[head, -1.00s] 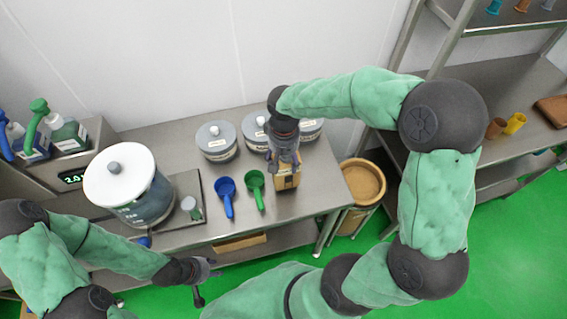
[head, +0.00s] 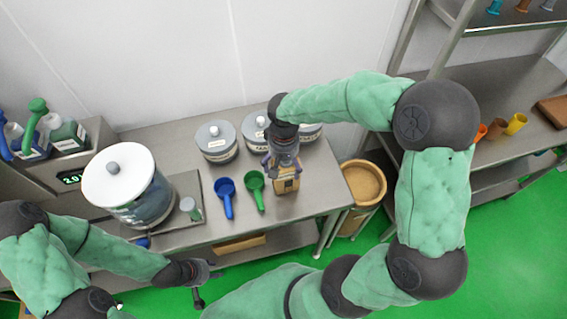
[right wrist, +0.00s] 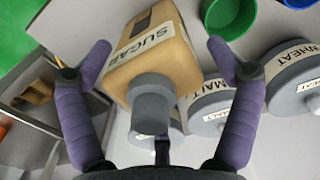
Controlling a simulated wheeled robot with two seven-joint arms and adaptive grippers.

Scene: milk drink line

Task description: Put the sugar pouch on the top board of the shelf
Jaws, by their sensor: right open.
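The sugar pouch (head: 286,181) is a tan package with a grey cap, standing on the steel table near its right end. In the right wrist view the pouch (right wrist: 155,48), labelled SUGAR, sits between the two purple fingers. My right gripper (head: 280,163) is over the pouch from behind and above. It is open, with a finger on each side of the pouch and gaps visible. My left gripper (head: 203,283) hangs in front of the table at lower left, away from the pouch; its jaw state is unclear. The shelf (head: 500,85) stands at the right, its top board (head: 510,24) partly cut off.
Grey lidded tubs (head: 217,142) stand behind and left of the pouch. A blue scoop (head: 226,196) and a green scoop (head: 255,190) lie left of it. A large white-lidded vessel (head: 140,195) is further left. A brown bin (head: 363,183) stands between table and shelf.

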